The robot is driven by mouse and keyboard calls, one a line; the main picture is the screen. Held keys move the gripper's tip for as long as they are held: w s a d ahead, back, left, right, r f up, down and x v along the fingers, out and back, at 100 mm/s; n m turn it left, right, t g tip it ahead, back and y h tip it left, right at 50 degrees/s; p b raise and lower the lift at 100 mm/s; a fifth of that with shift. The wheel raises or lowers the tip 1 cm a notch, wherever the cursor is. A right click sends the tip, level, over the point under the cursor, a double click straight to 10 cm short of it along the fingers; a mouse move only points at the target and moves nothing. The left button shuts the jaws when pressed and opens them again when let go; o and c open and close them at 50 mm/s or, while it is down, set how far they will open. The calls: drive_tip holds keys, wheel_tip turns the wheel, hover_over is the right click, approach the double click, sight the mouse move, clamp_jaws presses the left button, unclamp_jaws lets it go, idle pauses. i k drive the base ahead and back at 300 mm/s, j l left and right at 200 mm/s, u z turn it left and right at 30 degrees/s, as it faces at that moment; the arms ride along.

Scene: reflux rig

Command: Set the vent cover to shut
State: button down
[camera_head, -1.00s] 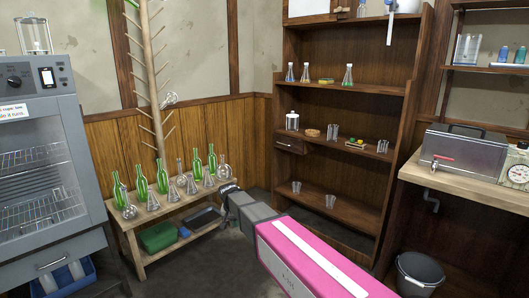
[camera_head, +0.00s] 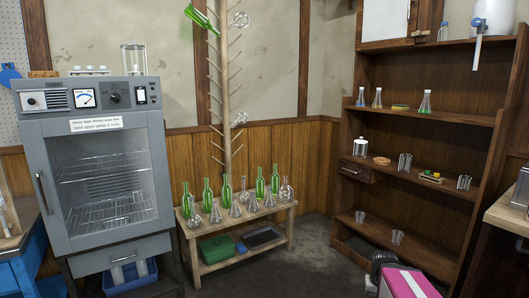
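A grey drying oven (camera_head: 110,190) with a glass door stands at the left. Its top panel has a slotted vent grille (camera_head: 56,99) at the left end, beside a small round fitting (camera_head: 31,101). No separate vent cover can be made out clearly, and whether it is open or shut cannot be told. My gripper (camera_head: 374,284) is at the bottom right, at the end of my pink arm, far from the oven. Its fingers are too small and partly cut off to read.
A low wooden bench (camera_head: 238,217) with green bottles and clear flasks stands right of the oven. A tall wooden shelf (camera_head: 425,117) with glassware is at the right. A blue bench (camera_head: 22,262) edges in at far left. Open floor (camera_head: 300,272) lies in front of the low bench.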

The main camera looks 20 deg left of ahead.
sight(35, 100)
drive_tip(key=u, duration=2.5)
